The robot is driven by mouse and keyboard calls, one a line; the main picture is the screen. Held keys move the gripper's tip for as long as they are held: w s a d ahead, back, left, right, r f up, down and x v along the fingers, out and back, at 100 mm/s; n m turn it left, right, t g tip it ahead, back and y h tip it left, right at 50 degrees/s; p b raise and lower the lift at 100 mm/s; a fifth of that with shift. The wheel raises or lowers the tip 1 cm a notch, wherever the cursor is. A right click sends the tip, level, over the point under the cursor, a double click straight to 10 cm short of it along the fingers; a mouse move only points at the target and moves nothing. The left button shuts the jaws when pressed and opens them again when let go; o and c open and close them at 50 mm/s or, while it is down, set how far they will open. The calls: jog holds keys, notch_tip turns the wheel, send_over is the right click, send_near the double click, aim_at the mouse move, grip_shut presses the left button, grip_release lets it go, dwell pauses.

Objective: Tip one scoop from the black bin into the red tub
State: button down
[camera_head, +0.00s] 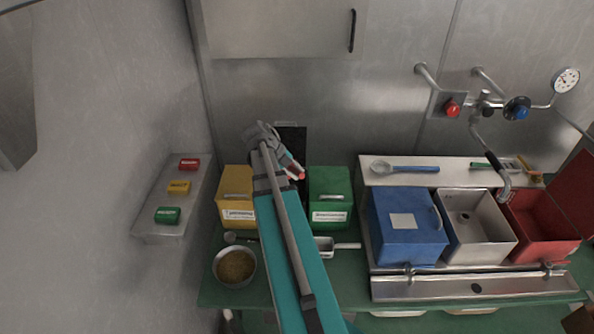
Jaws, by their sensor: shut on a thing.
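A black upright panel (291,140) stands between the yellow and green bins, against the back wall. It looks like the raised lid of the black bin, whose body is hidden behind my arm. My gripper (297,172) is in front of the panel's lower part, with an orange-red spot at its tip. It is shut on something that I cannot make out. The open red tub (543,225) stands at the far right of the sink unit, and its visible inside looks empty. A metal scoop (325,246) with a pale handle lies on the green counter, right of my arm.
A yellow bin (236,190) and a green bin (330,190) flank my arm. A metal bowl (235,267) of grainy stuff sits front left. A blue box (407,228) and steel basin (476,225) stand left of the red tub. Taps (487,103) overhang the basin.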

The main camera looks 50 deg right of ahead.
jog(key=shift+w+d+f, duration=0.1)
jog(key=shift+d+f, duration=0.05)
jog(key=shift+f, duration=0.05)
jog(key=shift+w+d+f+g+b, duration=0.3)
jog(key=shift+w+f+g+b, duration=0.25)
jog(key=shift+b, duration=0.5)
jog(key=shift+n+g+y, duration=0.3)
jog(key=shift+n+g, duration=0.3)
jog(key=shift+g, duration=0.35)
jog(key=w+f+b, duration=0.1)
jog(key=b, duration=0.1)
jog(key=w+d+f+b, duration=0.1)
jog(key=f+b, duration=0.1)
jog(key=w+d+f+b, duration=0.1)
jog(key=shift+f+b, duration=0.15)
jog(key=shift+b, duration=0.25)
notch_tip(320, 180, down, 10)
jog(key=b, duration=1)
jog(key=s+a+r+m+t+h+p, duration=0.1)
jog(key=s+a+r+t+p, duration=0.1)
jog(key=r+p, duration=0.3)
jog(key=s+a+r+m+t+p, duration=0.1)
jog(key=s+a+r+t+p, duration=0.2)
jog(key=p, duration=0.6)
jog(key=shift+s+r+t+h, duration=0.4)
jog(key=shift+s+r, duration=0.9)
jog(key=shift+r, duration=0.45)
